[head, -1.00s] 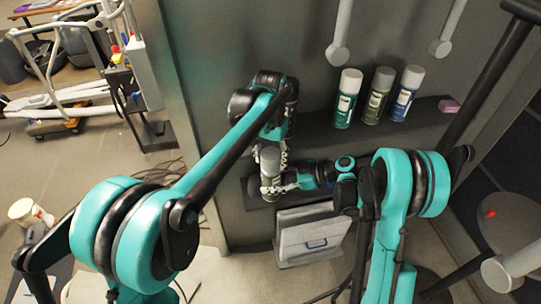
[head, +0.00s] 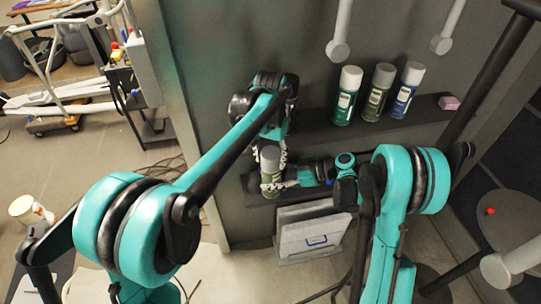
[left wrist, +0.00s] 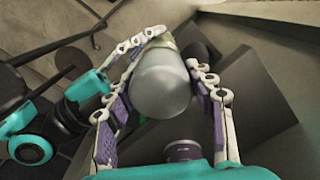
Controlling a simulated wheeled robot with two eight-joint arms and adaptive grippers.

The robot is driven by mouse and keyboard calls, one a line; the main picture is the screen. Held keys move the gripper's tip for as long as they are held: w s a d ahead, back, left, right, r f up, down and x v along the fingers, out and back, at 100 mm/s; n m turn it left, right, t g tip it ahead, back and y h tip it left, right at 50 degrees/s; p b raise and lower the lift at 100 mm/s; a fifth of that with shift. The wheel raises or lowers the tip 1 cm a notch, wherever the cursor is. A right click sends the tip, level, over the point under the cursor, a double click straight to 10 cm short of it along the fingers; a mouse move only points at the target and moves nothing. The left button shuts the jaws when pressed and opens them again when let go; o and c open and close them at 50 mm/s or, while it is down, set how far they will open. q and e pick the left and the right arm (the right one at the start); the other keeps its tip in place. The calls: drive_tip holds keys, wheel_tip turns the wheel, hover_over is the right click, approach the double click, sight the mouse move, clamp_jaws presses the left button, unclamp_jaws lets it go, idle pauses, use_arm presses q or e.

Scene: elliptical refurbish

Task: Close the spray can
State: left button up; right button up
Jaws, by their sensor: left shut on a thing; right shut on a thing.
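A spray can with a grey cap (head: 269,157) and a greenish body (head: 267,177) stands roughly upright at the lower shelf, in the middle of the head view. My left gripper (head: 276,152) comes from above and is shut on the cap. In the left wrist view, the grey cap (left wrist: 163,85) sits between the white and purple fingers of my left gripper (left wrist: 160,75). My right gripper (head: 272,185) comes from the right and is shut on the body below the cap. The seam between cap and body is hidden, so I cannot tell how well the cap is seated.
Three capped spray cans, green (head: 346,97), olive (head: 377,94) and blue (head: 406,92), stand on the upper shelf (head: 320,128) with a pink block (head: 448,103). A grey case (head: 312,240) leans below the lower shelf (head: 252,188). Grey rods (head: 338,40) hang above.

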use_arm(q)
drive_tip(key=shift+f, duration=0.1)
drive_tip(key=o, duration=0.8)
wheel_tip(320, 180, up, 12)
idle(0.3)
drive_tip(key=shift+a, duration=0.1)
